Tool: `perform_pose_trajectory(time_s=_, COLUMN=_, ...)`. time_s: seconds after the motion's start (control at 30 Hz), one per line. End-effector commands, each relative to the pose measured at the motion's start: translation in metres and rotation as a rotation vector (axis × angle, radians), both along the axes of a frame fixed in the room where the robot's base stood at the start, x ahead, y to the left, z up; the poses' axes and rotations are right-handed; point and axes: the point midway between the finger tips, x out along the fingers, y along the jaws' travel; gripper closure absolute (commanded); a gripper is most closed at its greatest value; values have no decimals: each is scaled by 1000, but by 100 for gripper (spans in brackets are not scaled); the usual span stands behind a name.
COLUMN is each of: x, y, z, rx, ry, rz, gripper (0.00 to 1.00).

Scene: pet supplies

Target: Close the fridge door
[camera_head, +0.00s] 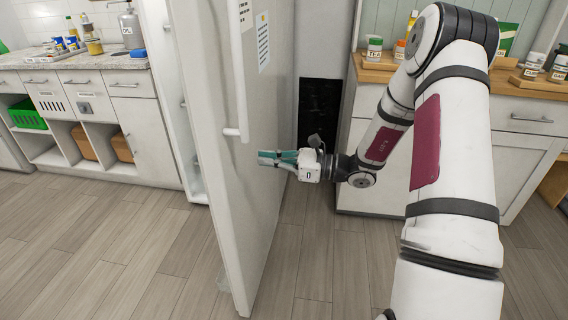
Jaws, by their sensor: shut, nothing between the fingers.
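The fridge door (258,110) stands open as a tall white panel, swung out toward me, with its outer face to the right. A white handle (232,132) is near its free edge. Part of the fridge interior (180,105) shows to the left of the door. My gripper (262,158) is shut and empty, with its teal fingertips at the door's outer face, a little below and right of the handle. I cannot tell whether the fingertips touch the door.
A left counter (75,60) holds bottles and jars above drawers and open shelves with a green basket (27,113). A right wooden counter (520,85) holds labelled jars behind my arm. The wooden floor (110,245) is clear in front.

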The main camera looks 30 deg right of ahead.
Motion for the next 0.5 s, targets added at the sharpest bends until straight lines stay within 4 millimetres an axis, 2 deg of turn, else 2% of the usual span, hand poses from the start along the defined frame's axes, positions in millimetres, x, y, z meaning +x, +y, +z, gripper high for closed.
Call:
perform_pose_trajectory(time_s=0.1, x=14, y=19, z=-1, rx=-1, ry=-1, rz=4, gripper=100)
perform_pose_trajectory(time_s=0.2, x=24, y=31, z=-1, rx=-1, ry=-2, rz=3, gripper=100)
perform_pose_trajectory(time_s=0.5, x=37, y=48, z=0, rx=-1, ry=-1, rz=1, gripper=100)
